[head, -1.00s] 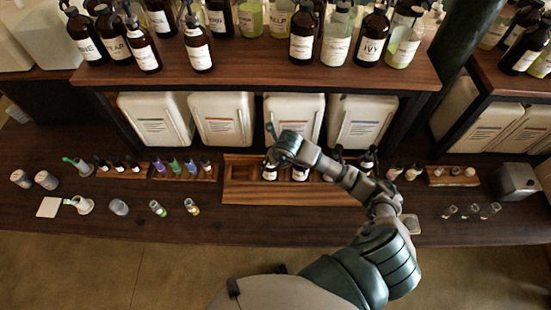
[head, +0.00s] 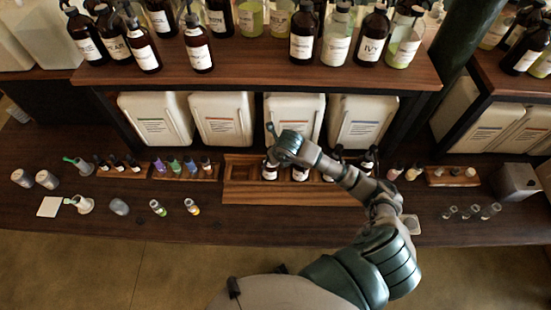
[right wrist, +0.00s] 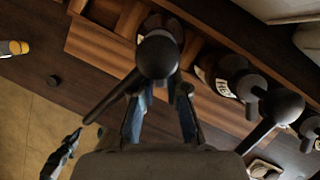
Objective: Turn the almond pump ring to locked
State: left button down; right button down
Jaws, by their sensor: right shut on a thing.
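My right gripper (head: 274,156) reaches down onto the leftmost dark bottle (head: 269,173) in the wooden tray (head: 240,192). In the right wrist view its two fingers (right wrist: 160,88) close in under a black pump head (right wrist: 157,56), at the collar. The ring itself is hidden behind the head and fingers. The pump's long spout (right wrist: 110,98) points to the lower left of that view. The bottle's label is too small and covered to read, so I cannot confirm it is almond.
More pump bottles (right wrist: 232,75) stand close to the right in the wrist view, with spouts near my fingers. White canisters (head: 222,118) stand behind the tray under a shelf of bottles (head: 303,32). Small bottles (head: 158,208) stand at left.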

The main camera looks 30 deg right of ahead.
jog(key=c, duration=1.2)
grip_release()
jog(key=v, duration=1.2)
jog(key=shift+f, duration=0.1)
